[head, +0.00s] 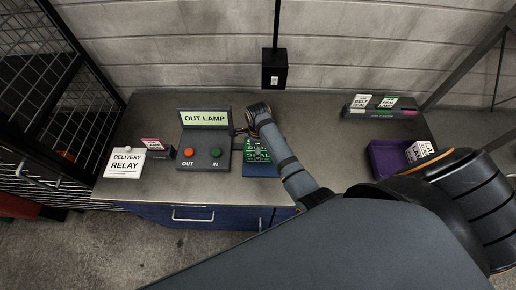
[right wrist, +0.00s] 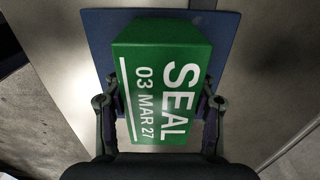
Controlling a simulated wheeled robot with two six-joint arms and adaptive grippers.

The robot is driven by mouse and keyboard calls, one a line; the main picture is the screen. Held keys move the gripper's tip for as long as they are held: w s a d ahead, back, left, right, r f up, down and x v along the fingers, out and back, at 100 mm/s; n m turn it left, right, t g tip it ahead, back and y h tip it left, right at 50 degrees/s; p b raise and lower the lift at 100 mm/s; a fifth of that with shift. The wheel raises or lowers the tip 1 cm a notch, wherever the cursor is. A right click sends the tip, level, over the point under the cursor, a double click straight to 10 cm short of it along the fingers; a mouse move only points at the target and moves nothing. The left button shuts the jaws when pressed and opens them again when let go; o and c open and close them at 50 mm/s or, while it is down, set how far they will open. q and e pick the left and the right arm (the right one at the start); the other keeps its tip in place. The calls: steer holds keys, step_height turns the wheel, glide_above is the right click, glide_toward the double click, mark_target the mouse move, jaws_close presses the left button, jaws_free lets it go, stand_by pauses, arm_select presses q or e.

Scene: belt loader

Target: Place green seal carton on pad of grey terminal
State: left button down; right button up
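The green seal carton (right wrist: 165,85) has white print reading "SEAL 03 MAR 27". My right gripper (right wrist: 160,100) has a finger along each side of it and looks shut on it. The blue pad (right wrist: 98,35) lies under the carton; I cannot tell whether the carton touches it. In the head view the carton (head: 257,152) is over the pad (head: 262,170), partly hidden by my right arm. The grey terminal (head: 204,146), just left of the pad, has an "OUT LAMP" screen (head: 204,118), an orange OUT button and a green IN button. My left gripper is not in view.
A "DELIVERY RELAY" sign (head: 125,162) and a small holder with a pink-topped card (head: 153,147) stand at the left. A card rack (head: 378,112) stands at the back right, with a purple bin (head: 386,158) holding white-labelled items before it. The table middle-right is clear.

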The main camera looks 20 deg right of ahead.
steer(key=o, duration=0.4)
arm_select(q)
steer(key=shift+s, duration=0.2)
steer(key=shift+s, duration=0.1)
arm_select(e)
steer(key=shift+r, duration=0.55)
step_height(320, 180, up, 8)
steer(key=b, duration=0.2)
steer(key=shift+f+b, duration=0.2)
steer(key=shift+b, duration=0.15)
step_height(320, 180, up, 4)
steer(key=shift+f+p, duration=0.15)
steer(key=shift+p, duration=0.55)
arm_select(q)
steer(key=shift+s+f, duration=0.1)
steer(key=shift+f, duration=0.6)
